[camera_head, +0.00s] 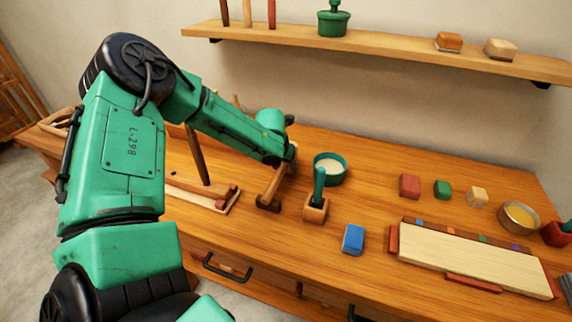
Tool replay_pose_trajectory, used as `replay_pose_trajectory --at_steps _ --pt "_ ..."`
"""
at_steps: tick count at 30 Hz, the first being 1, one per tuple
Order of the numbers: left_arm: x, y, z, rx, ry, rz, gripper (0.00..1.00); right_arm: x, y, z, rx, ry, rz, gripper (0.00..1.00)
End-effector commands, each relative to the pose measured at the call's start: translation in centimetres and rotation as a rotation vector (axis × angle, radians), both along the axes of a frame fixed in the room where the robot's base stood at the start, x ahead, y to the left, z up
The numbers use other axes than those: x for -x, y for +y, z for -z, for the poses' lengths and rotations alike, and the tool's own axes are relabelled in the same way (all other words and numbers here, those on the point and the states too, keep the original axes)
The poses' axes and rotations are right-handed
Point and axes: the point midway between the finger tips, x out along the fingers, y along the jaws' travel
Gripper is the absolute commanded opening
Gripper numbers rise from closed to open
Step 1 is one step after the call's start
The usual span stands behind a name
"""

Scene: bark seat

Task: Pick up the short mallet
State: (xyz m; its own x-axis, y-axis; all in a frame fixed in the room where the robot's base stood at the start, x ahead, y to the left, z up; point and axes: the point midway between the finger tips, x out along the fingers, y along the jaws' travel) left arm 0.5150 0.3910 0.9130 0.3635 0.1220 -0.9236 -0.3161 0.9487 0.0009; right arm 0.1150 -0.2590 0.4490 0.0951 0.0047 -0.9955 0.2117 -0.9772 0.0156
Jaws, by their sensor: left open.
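What looks like the short mallet (316,207) stands on the bench with its wooden block head down and its teal handle upright. My right gripper is out of view.
A teal bowl (330,170) stands close behind the mallet, and a blue block (353,239) lies front right. A dark upright rod (196,156) and a wooden tray (190,194) are left. A pale board (470,263) and small blocks lie right. A shelf (380,50) is above.

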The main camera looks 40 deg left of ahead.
Motion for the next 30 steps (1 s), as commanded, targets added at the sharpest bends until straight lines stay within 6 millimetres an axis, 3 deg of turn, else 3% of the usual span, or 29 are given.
replay_pose_trajectory --at_steps 7,12,24,30 --pt "-0.2 0.0 0.4 0.001 -0.001 -0.001 0.63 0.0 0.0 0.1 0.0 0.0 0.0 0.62" --pt "-0.2 0.0 0.4 0.001 -0.001 -0.001 0.0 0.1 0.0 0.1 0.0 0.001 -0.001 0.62" --pt "-0.3 0.0 0.0 0.0 -0.003 -0.001 0.0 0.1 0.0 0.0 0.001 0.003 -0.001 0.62" --pt "-0.3 0.0 -2.9 0.004 -0.009 -0.002 0.0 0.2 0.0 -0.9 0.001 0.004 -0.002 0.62"
